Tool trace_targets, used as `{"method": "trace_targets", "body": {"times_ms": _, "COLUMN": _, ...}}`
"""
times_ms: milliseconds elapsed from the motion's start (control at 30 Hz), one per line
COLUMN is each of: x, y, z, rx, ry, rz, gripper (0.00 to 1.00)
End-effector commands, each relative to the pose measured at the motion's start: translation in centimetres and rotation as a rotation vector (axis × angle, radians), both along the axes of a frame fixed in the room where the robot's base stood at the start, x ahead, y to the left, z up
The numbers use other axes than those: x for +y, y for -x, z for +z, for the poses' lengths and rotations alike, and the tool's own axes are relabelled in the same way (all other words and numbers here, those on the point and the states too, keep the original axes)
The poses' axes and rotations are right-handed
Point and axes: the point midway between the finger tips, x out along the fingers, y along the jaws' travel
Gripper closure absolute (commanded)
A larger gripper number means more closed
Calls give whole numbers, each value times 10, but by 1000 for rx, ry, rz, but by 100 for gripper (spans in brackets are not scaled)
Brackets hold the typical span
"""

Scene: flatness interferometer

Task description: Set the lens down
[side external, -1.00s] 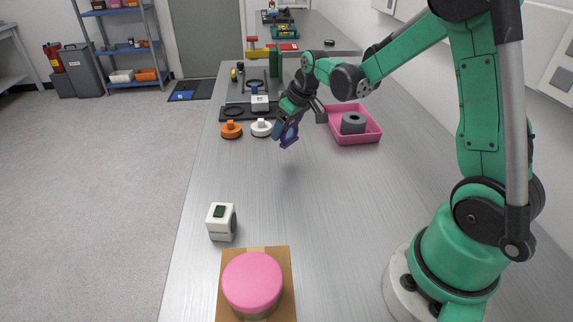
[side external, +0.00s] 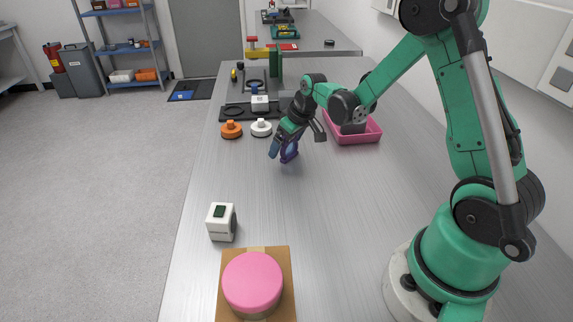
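My gripper (side external: 282,151) points down over the middle of the metal bench, left of the pink tray. It holds a small dark purple-blue piece (side external: 290,150), which looks like the lens in its mount. The fingers are closed around it and partly hide it. The piece is tilted and low over the bench; I cannot tell whether its lower edge touches the surface.
A pink tray (side external: 361,138) with a grey ring part stands right of my gripper. An orange knobbed disc (side external: 231,130) and a white one (side external: 261,128) lie to the left. A white device (side external: 221,222) and a pink round lid (side external: 252,281) stand nearer. The bench between is clear.

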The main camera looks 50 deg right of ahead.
Motion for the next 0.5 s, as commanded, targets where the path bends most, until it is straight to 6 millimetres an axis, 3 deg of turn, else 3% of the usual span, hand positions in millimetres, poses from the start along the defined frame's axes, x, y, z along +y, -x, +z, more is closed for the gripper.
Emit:
{"method": "trace_targets", "body": {"times_ms": 267, "x": 0, "y": 3, "z": 11, "rx": 0, "ry": 0, "rz": 0, "gripper": 0}}
{"method": "trace_targets", "body": {"times_ms": 500, "x": 0, "y": 18, "z": 46, "rx": 0, "ry": 0, "rz": -1, "gripper": 0}}
